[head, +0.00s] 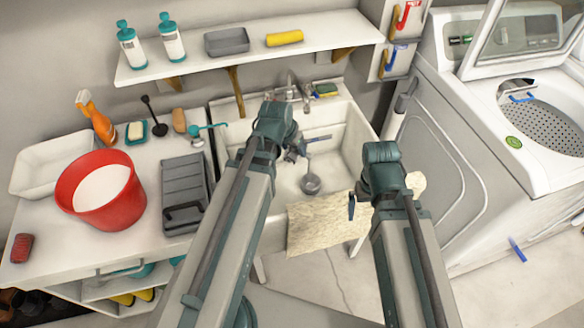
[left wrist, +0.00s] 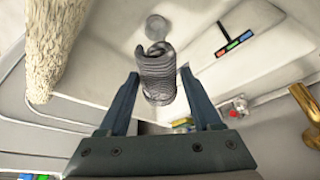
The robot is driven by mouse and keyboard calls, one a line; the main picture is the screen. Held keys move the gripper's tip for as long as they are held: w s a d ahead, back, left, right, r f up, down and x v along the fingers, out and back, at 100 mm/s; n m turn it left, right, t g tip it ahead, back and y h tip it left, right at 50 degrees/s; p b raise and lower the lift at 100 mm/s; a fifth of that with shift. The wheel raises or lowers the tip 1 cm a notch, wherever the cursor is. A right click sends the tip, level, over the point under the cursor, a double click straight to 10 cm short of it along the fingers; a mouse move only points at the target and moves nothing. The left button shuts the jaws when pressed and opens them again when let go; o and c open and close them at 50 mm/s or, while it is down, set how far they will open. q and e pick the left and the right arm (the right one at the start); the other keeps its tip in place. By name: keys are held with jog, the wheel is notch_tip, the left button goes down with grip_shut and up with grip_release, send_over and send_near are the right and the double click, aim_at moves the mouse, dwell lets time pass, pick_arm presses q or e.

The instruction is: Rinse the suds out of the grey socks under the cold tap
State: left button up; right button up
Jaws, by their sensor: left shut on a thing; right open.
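In the left wrist view my left gripper (left wrist: 158,88) is shut on a grey ribbed bundle, the grey socks (left wrist: 157,72). No suds can be made out on them. In the head view this gripper (head: 300,150) is over the white sink basin (head: 345,125). A round grey thing (head: 311,183) shows below it in the basin; I cannot tell whether it is the socks or the drain.
A beige cloth (head: 312,232) hangs over the sink's front. A shelf (head: 220,60) runs above. An open washing machine (head: 470,130) stands right.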

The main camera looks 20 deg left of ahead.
pick_arm(q)
jog(key=shift+s+f+b, duration=0.5)
jog(key=shift+s+f, duration=0.4)
jog(key=shift+f, duration=0.15)
pick_arm(e)
notch_tip(320, 180, down, 2)
pick_arm(q)
jog(key=shift+w, duration=0.1)
jog(key=w+a+f+b, duration=0.1)
jog(key=w+f+b, duration=0.1)
jog(key=w, duration=1.1)
jog(key=shift+w+f+b, duration=0.35)
jog(key=shift+w, duration=0.05)
pick_arm(e)
jog(key=shift+f, duration=1.4)
pick_arm(q)
jog(key=shift+s+a, duration=0.1)
jog(key=shift+s, duration=0.05)
jog(key=shift+s+d, duration=0.2)
jog(key=shift+s, duration=1.75)
jog(key=shift+s+d, duration=0.15)
jog(key=shift+s, duration=1.8)
jog(key=shift+r, duration=0.1)
